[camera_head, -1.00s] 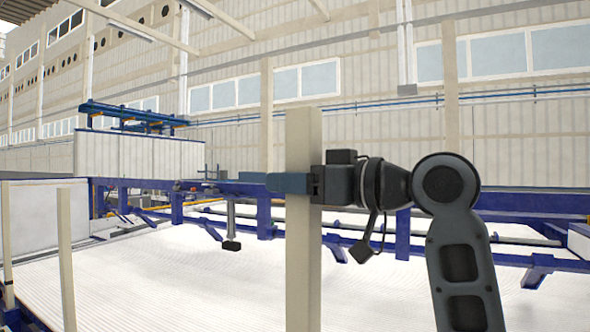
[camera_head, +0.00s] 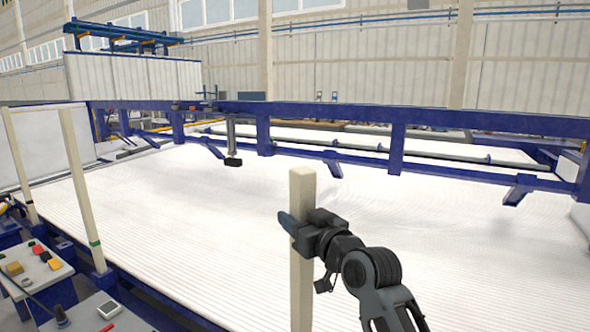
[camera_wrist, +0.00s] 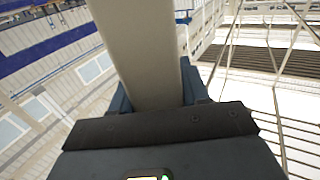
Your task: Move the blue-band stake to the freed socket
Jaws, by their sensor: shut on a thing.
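My gripper (camera_head: 296,228) is shut on a tall beige square stake (camera_head: 302,270) in the middle of the head view. The stake stands about upright, gripped below its top end. Its lower end is cut off by the frame, and no blue band shows on the visible part. In the wrist view the stake (camera_wrist: 140,50) runs up between the two fingers. Two other beige stakes stand at the left: a nearer one (camera_head: 80,185) with a green band near its foot, and a farther one (camera_head: 20,165). I cannot make out the freed socket.
A wide bed of white pipes (camera_head: 160,210) spreads behind my gripper. A blue steel frame (camera_head: 345,112) crosses behind it. A control panel with coloured buttons (camera_head: 35,265) stands at the lower left, with a grey box holding a small screen (camera_head: 109,309) beside it.

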